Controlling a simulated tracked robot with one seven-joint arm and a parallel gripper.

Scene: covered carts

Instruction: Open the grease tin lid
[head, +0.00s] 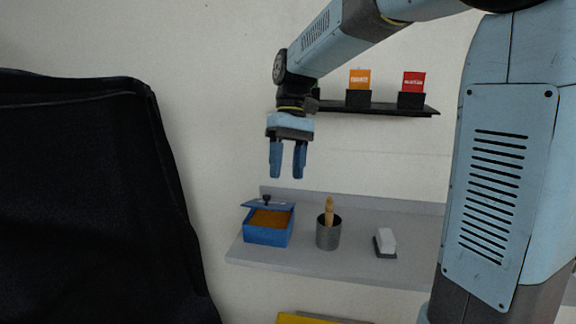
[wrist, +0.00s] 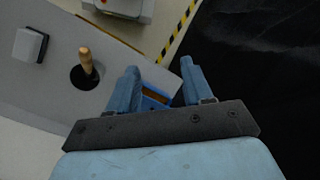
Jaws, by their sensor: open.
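The grease tin is a blue box (head: 267,236) at the left end of the grey shelf in the head view. Its blue lid (head: 270,206), with a dark knob on top, is tilted up at the back, and orange-brown contents show through the gap. My gripper (head: 287,176) hangs above the tin, pointing down, open and empty, clear of it. In the wrist view, my gripper (wrist: 160,76) shows two blue fingers apart, with part of the blue tin (wrist: 155,97) visible between and beyond them; the fingers hide the rest.
A grey cup (head: 328,236) with a wooden-handled tool stands right of the tin. A white block on a dark base (head: 386,243) is farther right. A black wall shelf (head: 385,108) holds orange and red cards. A large black covered shape (head: 90,200) fills the left.

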